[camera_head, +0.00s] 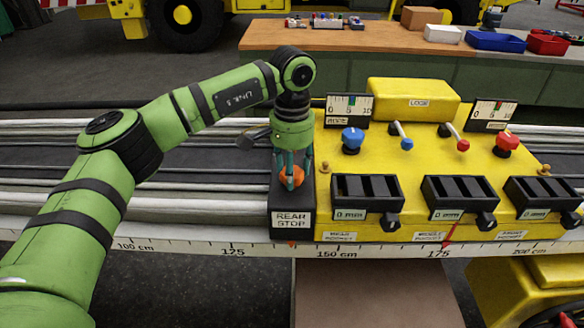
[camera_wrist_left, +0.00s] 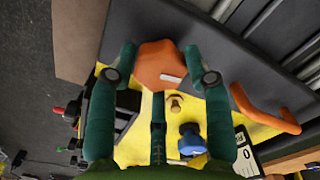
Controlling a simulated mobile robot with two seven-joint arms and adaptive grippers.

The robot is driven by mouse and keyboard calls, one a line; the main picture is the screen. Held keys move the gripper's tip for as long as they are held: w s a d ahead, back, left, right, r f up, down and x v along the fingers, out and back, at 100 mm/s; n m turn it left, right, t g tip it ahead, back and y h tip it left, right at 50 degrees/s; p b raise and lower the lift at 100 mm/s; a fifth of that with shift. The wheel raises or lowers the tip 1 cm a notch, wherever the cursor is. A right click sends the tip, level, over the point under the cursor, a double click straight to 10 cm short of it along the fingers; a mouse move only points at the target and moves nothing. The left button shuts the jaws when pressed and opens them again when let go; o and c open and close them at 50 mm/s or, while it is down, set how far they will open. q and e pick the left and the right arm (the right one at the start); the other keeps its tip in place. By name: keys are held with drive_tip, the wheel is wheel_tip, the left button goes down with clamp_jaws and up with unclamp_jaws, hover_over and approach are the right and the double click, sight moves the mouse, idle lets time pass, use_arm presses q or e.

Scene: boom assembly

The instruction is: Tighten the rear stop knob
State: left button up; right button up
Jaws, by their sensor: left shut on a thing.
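The rear stop (camera_head: 279,205) is a black block with a white "REAR STOP" label, standing at the left end of the yellow carriage. Its orange knob (camera_head: 297,184) sits on top. The knob also shows in the left wrist view (camera_wrist_left: 158,60), faceted, with a small white mark. My left gripper (camera_head: 293,175) points down from above, its teal fingers closed on opposite sides of the knob. The fingers hide part of the knob in the head view. My right gripper is in neither view.
The yellow carriage (camera_head: 413,165) right of the stop carries a blue knob (camera_head: 352,139), small levers, a red knob (camera_head: 506,143) and black pockets. An orange bent handle (camera_wrist_left: 265,110) shows in the left wrist view. A ruler strip (camera_head: 200,249) runs along the front.

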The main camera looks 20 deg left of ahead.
use_arm(q)
drive_tip(key=shift+s+f+m, duration=0.1)
drive_tip(key=shift+f+m, duration=0.05)
drive_tip(key=shift+m, duration=0.65)
drive_tip(key=o, duration=1.2)
drive_tip(key=shift+c, duration=0.2)
drive_tip(key=shift+r, duration=0.4)
wheel_tip(320, 180, up, 11)
drive_tip(key=shift+r, duration=0.2)
drive_tip(key=shift+f, duration=0.1)
